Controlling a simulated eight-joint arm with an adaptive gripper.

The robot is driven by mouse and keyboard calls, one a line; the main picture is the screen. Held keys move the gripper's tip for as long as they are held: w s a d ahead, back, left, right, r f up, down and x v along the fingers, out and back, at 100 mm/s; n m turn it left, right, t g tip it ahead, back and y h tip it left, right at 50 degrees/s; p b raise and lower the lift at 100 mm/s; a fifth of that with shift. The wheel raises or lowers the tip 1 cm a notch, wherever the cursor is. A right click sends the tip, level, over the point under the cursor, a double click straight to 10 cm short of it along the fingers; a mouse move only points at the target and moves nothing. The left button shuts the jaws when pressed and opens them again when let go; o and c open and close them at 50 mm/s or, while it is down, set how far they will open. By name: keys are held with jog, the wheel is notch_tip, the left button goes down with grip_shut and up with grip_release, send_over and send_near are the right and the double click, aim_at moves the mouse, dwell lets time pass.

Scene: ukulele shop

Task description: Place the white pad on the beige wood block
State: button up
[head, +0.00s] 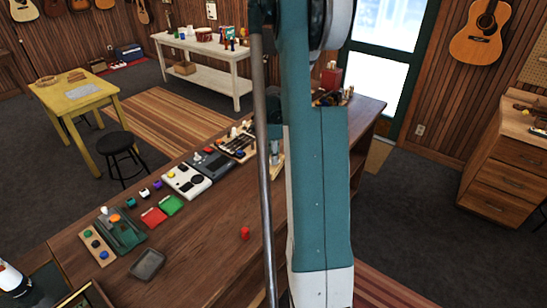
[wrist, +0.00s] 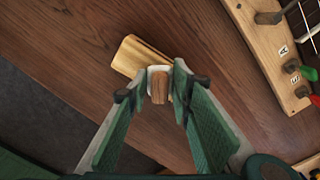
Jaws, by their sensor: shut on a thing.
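In the wrist view, my gripper (wrist: 158,88) is shut on the white pad (wrist: 158,69), a small white piece with a brown wooden part (wrist: 160,88) facing the camera. The beige wood block (wrist: 140,52) lies on the dark wood counter, directly behind the pad in this view. The fingers and pad hide part of the block. In the head view my arm hides most of this area; a bit of the beige block (head: 279,168) shows beside it.
In the wrist view, a light wood board with pegs and coloured knobs (wrist: 268,55) lies right of my gripper. In the head view, a grey device (head: 213,162), a white device (head: 187,181) and a red piece (head: 245,233) are on the counter (head: 200,235). The counter's front is mostly clear.

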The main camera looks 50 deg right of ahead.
jog(key=shift+f, duration=0.2)
jog(key=o, duration=0.8)
jog(key=shift+c, duration=0.2)
jog(key=shift+r, duration=0.2)
notch_tip(320, 180, up, 12)
dwell(0.7)
jog(key=shift+a, duration=0.1)
